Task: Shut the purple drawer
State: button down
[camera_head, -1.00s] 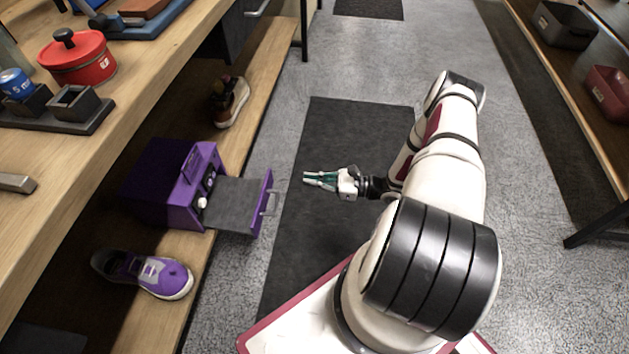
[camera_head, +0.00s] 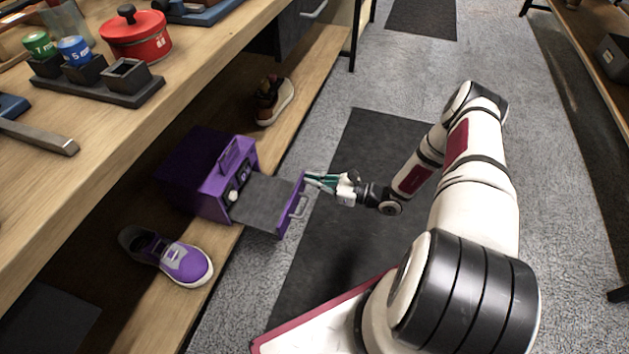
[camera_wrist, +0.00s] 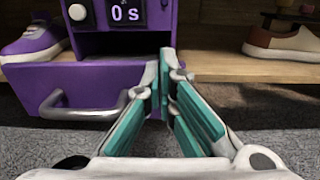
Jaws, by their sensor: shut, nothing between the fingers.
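The purple drawer (camera_head: 291,206) sticks out of the purple box (camera_head: 207,180) on the low wooden shelf. Its grey inside looks empty, and a metal handle (camera_head: 299,206) is on its front. My gripper (camera_head: 308,180) is shut and empty, with its fingertips at the far end of the drawer front. In the wrist view the fingers (camera_wrist: 163,62) are at the right end of the drawer front (camera_wrist: 75,85), right of the handle (camera_wrist: 90,108). I cannot tell whether they touch it. The box's dial and "0 s" display (camera_wrist: 126,12) show above the drawer.
A purple sneaker (camera_head: 170,257) and a brown and white shoe (camera_head: 273,101) stand on the low shelf (camera_head: 190,302) on either side of the box. The worktop above holds a red pot (camera_head: 135,36) and a dark can holder (camera_head: 100,92). A dark mat (camera_head: 330,245) covers the floor.

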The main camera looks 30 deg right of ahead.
send_over(267, 179)
jog(key=shift+w+a+b, duration=0.1)
jog(key=shift+b, duration=0.35)
dwell(0.4)
jog(key=p+v, duration=0.3)
jog(key=v, duration=1.1)
